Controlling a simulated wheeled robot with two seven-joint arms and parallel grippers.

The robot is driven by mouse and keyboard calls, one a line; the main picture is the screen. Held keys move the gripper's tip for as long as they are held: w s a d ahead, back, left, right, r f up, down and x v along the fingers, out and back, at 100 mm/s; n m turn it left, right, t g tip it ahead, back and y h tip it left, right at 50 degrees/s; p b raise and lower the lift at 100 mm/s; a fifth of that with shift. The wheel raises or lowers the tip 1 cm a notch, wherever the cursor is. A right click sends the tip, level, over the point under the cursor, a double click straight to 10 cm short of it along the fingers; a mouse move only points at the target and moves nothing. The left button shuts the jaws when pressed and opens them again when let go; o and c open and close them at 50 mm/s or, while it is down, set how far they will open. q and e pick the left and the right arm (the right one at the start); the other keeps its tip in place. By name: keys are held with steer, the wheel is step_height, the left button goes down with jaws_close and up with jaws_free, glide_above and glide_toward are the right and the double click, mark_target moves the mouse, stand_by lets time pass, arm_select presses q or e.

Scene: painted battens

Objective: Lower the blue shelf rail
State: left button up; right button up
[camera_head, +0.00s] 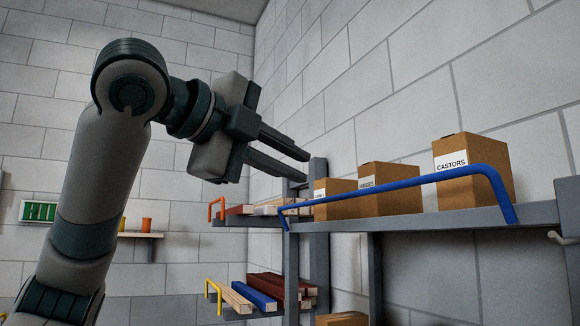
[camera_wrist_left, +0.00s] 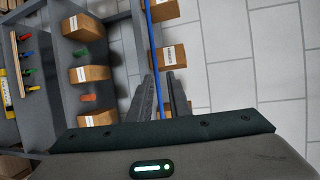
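The blue shelf rail (camera_head: 400,186) is a long bar with bent ends, standing raised along the front of the upper shelf (camera_head: 420,217). It crosses in front of the cardboard boxes there. In the left wrist view the rail (camera_wrist_left: 153,45) runs downward and lines up with the gap between my fingers. My left gripper (camera_head: 307,167) is open, its two fingers apart and pointing right, above the rail's left end. It appears apart from the rail. The gripper (camera_wrist_left: 163,85) also shows open in the wrist view. My right gripper is not in view.
Boxes marked CASTORS (camera_head: 474,180) and HINGES (camera_head: 385,192) stand behind the rail, with a smaller box (camera_head: 335,190) beside them. An orange rail (camera_head: 216,207) and a yellow rail (camera_head: 213,296) front other shelves holding battens (camera_head: 254,294). A grey post (camera_head: 318,215) stands near my fingertips.

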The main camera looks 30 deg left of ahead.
arm_select(q)
steer(key=shift+w, duration=0.1)
